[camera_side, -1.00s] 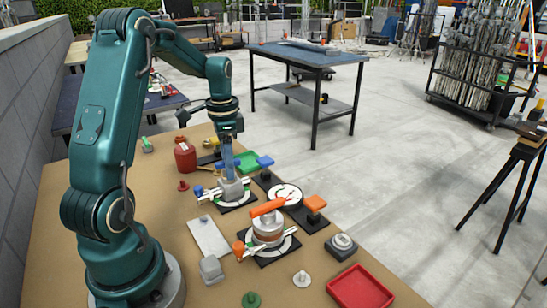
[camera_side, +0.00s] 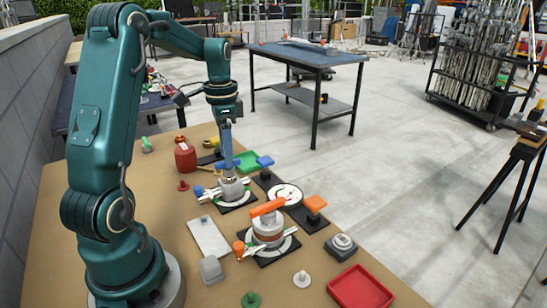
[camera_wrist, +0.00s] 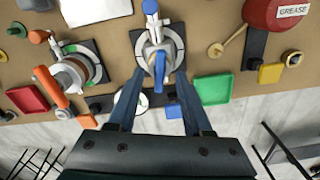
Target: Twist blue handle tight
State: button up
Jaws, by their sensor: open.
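The blue handle (camera_wrist: 159,72) sits on top of a grey round fixture (camera_side: 231,189) on a black-and-white base plate. In the wrist view the handle points down the picture, toward my gripper. My gripper (camera_wrist: 159,76) is open, with one blue finger on each side of the handle and a visible gap to each. In the side view my gripper (camera_side: 226,155) is upright just above the fixture. Whether the fingertips reach down to the handle's height is hard to tell there.
A similar fixture with an orange handle (camera_side: 267,207) stands nearer the side camera. A white dial (camera_side: 286,195), a blue block (camera_side: 265,162), an orange block (camera_side: 315,203), a green tray (camera_wrist: 213,89) and a red can (camera_wrist: 275,12) stand around. A red tray (camera_side: 361,288) lies at the front right.

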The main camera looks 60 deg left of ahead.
jog(key=shift+r, duration=2.05)
jog(key=s+d+r+m+t+y, duration=0.1)
jog(key=d+r+t, duration=0.15)
jog(key=d, duration=0.45)
jog(key=s+d+r+m+t, duration=0.1)
jog(key=d+r, duration=0.3)
jog(key=d, duration=0.3)
jog(key=s+d+f+n+t+h, duration=0.1)
jog(key=s+d+f+n+t, duration=0.1)
jog(key=s+d+f+n, duration=0.3)
jog(key=shift+s+d, duration=0.8)
jog(key=shift+s, duration=0.3)
